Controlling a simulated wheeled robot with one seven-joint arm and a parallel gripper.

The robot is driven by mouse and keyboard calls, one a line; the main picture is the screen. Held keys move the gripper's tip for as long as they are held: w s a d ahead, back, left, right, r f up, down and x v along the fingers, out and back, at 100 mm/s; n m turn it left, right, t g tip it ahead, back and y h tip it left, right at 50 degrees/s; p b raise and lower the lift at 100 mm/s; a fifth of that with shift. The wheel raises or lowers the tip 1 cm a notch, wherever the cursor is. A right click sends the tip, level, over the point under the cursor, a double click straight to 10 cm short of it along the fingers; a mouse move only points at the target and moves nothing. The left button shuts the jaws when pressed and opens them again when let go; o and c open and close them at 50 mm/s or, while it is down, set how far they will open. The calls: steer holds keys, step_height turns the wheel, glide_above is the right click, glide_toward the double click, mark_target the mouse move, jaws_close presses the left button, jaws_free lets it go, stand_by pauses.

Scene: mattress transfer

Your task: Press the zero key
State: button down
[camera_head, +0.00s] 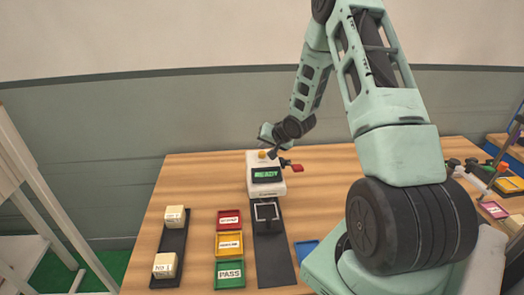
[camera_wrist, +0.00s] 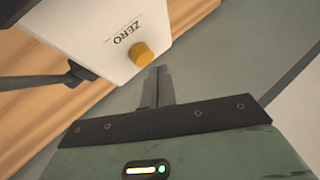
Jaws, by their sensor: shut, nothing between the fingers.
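The zero key is a yellow-orange round button (camera_wrist: 144,54) beside the printed word ZERO on a white device (camera_wrist: 105,25). In the head view the key (camera_head: 262,154) sits at the top of the same device (camera_head: 252,184), above a display reading READY in green (camera_head: 267,174). My gripper (camera_wrist: 160,70) is shut and empty, its fingertips just beside the key in the wrist view. In the head view my gripper (camera_head: 272,154) is close to the device's top edge. Whether the fingertips touch the key cannot be told.
A dark strip with a metal frame (camera_head: 266,211) lies in front of the device. Red, yellow and green trays (camera_head: 230,283) stand to its left. A black tray (camera_head: 173,241) holds two labelled blocks. A red part (camera_head: 297,168) juts from the device's right side.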

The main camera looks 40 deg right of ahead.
mark_target(264, 154)
steer(key=shift+r, duration=0.15)
step_height(264, 154, up, 5)
steer(key=p, duration=0.4)
steer(key=shift+p, duration=0.3)
stand_by(0.7)
steer(key=s+a+r+n+g+b, duration=0.1)
steer(key=s+a+n+b, duration=0.1)
steer(key=a, duration=0.7)
steer(key=s+a+r+n+g+y+b, duration=0.1)
steer(key=a+r+n+g, duration=0.15)
steer(key=a, duration=0.55)
steer(key=s+a+r+n+g+b, duration=0.1)
steer(key=s+a+n+b, duration=0.15)
steer(key=a, duration=0.65)
steer(key=s+a+n+g+b, duration=0.1)
steer(key=s+a+n, duration=0.2)
steer(key=s, duration=0.6)
steer(key=s+a+r+n+g+b, duration=0.1)
steer(key=s+a+n+g, duration=0.1)
steer(key=s+a, duration=0.5)
steer(key=s+a+n+g+b, duration=0.1)
steer(key=s+a+n, duration=0.4)
steer(key=s, duration=0.6)
steer(key=shift+s+a+r+g+b, duration=0.2)
steer(key=shift+r+g+b, duration=0.2)
steer(key=shift+b, duration=0.1)
steer(key=shift+w, duration=0.1)
